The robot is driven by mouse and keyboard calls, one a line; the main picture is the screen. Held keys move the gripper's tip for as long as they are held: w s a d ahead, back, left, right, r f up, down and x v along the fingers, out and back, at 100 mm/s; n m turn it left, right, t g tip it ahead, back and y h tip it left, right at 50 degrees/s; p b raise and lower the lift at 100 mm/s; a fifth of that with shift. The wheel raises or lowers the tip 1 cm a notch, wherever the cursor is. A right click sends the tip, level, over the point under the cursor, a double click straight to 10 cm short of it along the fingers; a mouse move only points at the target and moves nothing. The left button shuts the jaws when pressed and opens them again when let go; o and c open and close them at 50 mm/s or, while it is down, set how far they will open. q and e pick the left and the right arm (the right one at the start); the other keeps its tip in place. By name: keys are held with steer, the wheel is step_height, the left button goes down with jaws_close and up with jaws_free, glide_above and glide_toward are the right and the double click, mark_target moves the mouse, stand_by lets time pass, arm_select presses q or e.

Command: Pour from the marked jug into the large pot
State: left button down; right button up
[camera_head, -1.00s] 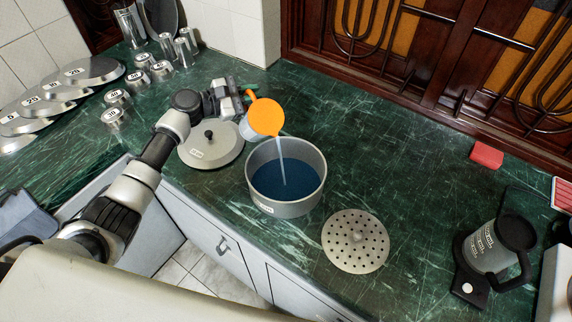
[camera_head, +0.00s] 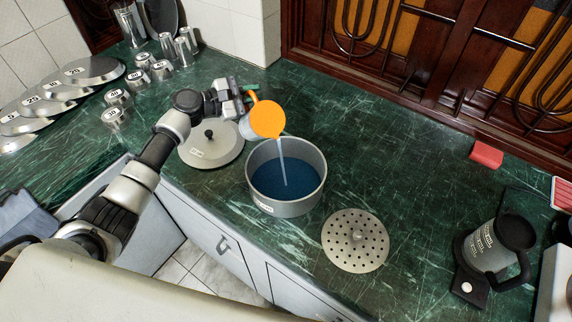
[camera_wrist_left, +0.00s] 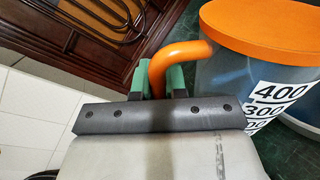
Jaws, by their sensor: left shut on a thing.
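The marked jug (camera_head: 267,119) has an orange top and handle and a clear body. It is tilted above the left rim of the large pot (camera_head: 287,207), and a thin stream of liquid runs from it into the pot. The grey pot stands upright on the counter with dark blue liquid inside. My left gripper (camera_head: 247,92) is shut on the jug's handle. In the left wrist view the green fingertips (camera_wrist_left: 160,80) close on the orange handle, and the jug (camera_wrist_left: 265,65) shows labels such as 400 and 300. My right gripper is not in view.
A pot lid (camera_head: 212,152) lies left of the pot. A perforated disc (camera_head: 356,241) lies at its front right. A kettle (camera_head: 497,245) stands at the right, and a red block (camera_head: 487,154) lies at the back. Numbered cups and plates (camera_head: 92,70) fill the left counter.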

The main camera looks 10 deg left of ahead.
arm_select(q)
steer(key=shift+s+d+r+m, duration=0.2)
steer(key=shift+d+r+m, duration=0.05)
steer(key=shift+m, duration=0.15)
stand_by(1.3)
steer(key=w+a+f+n+h+b, duration=0.1)
steer(key=w+a+f+n+b, duration=0.3)
steer(key=f+n+b, duration=0.4)
steer(key=shift+w+a+f+n+b, duration=0.3)
steer(key=shift+w+a+f+b, duration=0.2)
steer(key=shift+f, duration=0.2)
steer(key=shift+s, duration=0.15)
step_height(320, 180, up, 6)
steer(key=p, duration=0.5)
